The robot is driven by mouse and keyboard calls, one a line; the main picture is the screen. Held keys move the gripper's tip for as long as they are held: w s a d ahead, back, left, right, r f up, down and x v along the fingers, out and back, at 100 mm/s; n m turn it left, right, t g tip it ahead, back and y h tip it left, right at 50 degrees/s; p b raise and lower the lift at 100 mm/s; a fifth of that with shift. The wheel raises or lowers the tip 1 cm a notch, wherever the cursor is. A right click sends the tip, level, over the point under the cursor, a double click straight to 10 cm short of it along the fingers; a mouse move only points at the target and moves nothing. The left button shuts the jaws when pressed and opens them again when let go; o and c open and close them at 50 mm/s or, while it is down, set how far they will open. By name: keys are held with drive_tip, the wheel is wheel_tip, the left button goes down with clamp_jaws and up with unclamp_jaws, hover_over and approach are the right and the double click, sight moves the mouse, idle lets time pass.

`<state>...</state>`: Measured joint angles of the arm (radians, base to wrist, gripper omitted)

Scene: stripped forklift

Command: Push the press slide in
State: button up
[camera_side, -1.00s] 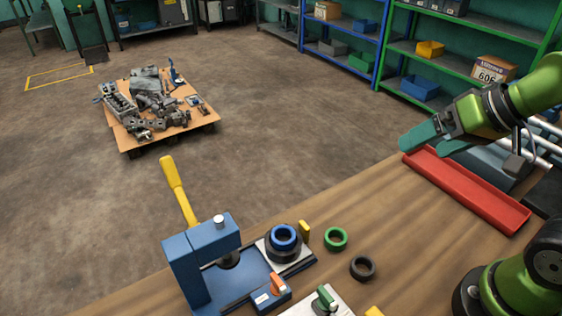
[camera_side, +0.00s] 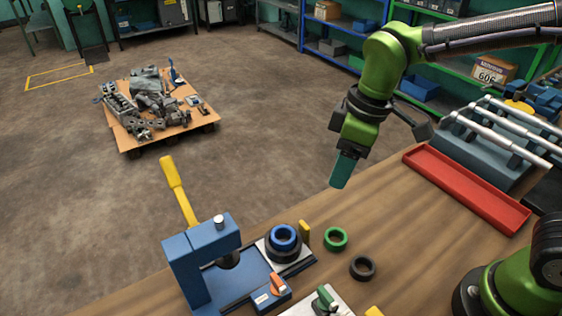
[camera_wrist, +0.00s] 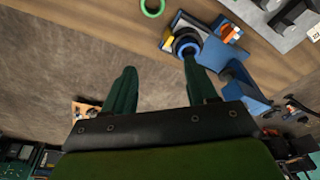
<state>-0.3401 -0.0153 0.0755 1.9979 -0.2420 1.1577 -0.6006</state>
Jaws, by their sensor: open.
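The blue press (camera_side: 202,256) stands at the bench's front edge, with a yellow lever (camera_side: 178,190) rising from it. The press slide (camera_side: 265,254) is a light plate at the outer right end of its rails, clear of the ram. On it sit a black ring and a blue ring (camera_side: 283,234). A yellow tab (camera_side: 304,233) stands at its outer side. In the wrist view the blue ring (camera_wrist: 187,46) shows near the right finger's tip. My gripper (camera_side: 339,184) points down above and behind the slide, apart from it. Its fingers (camera_wrist: 158,72) are open and empty.
A green ring (camera_side: 336,238) and a dark ring (camera_side: 362,267) lie right of the slide. A small box with an orange switch (camera_side: 272,292) sits before the press. A red tray (camera_side: 467,188) lies farther right. The bench between rings and tray is clear.

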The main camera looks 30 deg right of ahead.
sight(304, 225)
drive_tip(key=w+a+f+n+g+h, duration=0.1)
drive_tip(key=w+a+n, duration=0.1)
drive_tip(key=n, duration=0.3)
drive_tip(key=w+a+f+n, duration=0.1)
drive_tip(key=a+n, duration=0.2)
drive_tip(key=n, duration=0.2)
wheel_tip(304, 225, down, 16)
drive_tip(key=shift+w+r, duration=0.1)
drive_tip(key=shift+r, duration=0.1)
drive_tip(key=shift+c, duration=0.3)
clamp_jaws()
